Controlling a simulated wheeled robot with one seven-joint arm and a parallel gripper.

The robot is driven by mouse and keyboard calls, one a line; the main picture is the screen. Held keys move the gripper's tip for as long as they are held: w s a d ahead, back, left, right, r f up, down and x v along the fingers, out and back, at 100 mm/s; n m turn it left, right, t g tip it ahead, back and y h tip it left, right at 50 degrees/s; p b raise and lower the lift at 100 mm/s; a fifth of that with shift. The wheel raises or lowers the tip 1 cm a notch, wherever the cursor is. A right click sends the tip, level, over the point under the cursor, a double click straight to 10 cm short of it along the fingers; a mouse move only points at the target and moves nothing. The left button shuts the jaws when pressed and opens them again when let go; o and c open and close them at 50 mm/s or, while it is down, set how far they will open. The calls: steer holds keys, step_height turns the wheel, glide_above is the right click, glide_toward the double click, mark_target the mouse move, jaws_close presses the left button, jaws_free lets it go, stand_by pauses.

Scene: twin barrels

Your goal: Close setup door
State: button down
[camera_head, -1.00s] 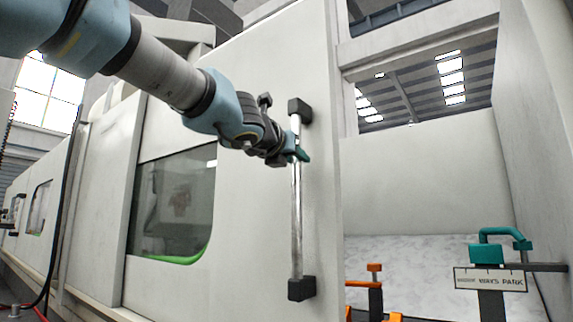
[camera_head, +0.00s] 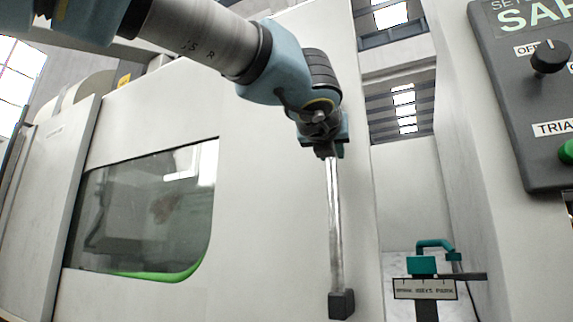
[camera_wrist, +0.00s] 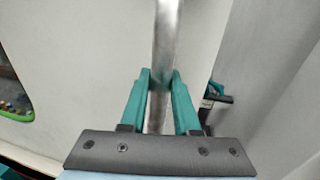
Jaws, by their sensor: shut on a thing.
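The setup door (camera_head: 265,190) is a large off-white panel with a dark, green-edged window (camera_head: 150,210) on its left part. A vertical metal bar handle (camera_head: 336,220) with black end mounts runs near its right edge. My gripper (camera_head: 328,148) is at the upper part of the handle. In the wrist view its teal fingers (camera_wrist: 160,80) are on both sides of the bar (camera_wrist: 166,40), shut on it. The upper handle mount is hidden behind my gripper in the head view. A gap is open between the door's right edge and the frame at right.
A dark control panel (camera_head: 530,100) with a knob and a green button is on the wall at right. Through the gap, a teal fixture with a labelled plate (camera_head: 425,289) shows inside the machine.

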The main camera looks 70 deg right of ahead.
steer(key=s+a+p, duration=0.1)
steer(key=s+p, duration=0.3)
steer(key=s, duration=1.4)
steer(key=shift+s, duration=0.25)
steer(key=c, duration=0.9)
jaws_free()
steer(key=shift+s, duration=0.15)
steer(key=shift+c, duration=0.2)
steer(key=shift+o, duration=1.4)
steer(key=s+a+b, duration=0.1)
steer(key=a+b, duration=0.1)
steer(key=a, duration=0.8)
steer(key=shift+s+a, duration=0.2)
steer(key=shift+a, duration=0.15)
